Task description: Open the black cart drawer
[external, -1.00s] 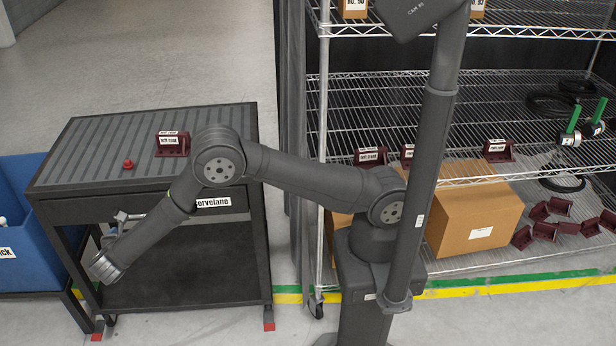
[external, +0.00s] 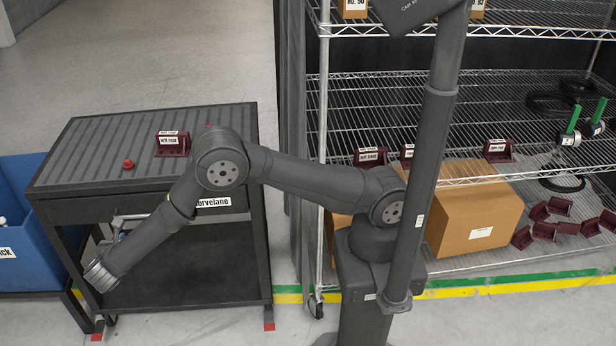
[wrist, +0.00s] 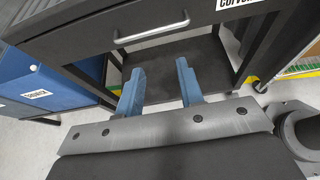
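The black cart (external: 150,120) stands at the left in the external view. Its drawer (external: 85,209) sits under the ribbed top and looks closed. In the wrist view the drawer front (wrist: 75,32) spans the top, with a silver bar handle (wrist: 150,33) and a white label (wrist: 235,3). My gripper (wrist: 160,78) has two blue fingers spread apart with nothing between them. The fingertips appear below the handle in the picture and do not grip it. In the external view my arm hides part of the drawer front, and the fingers are mostly hidden.
A blue bin (external: 30,225) stands close to the cart's left. A maroon block (external: 172,145) and a red knob-like piece (external: 128,164) are on the cart top. A wire shelf (external: 350,95) with a cardboard box (external: 475,215) is at the right. The cart's lower shelf (external: 190,270) is empty.

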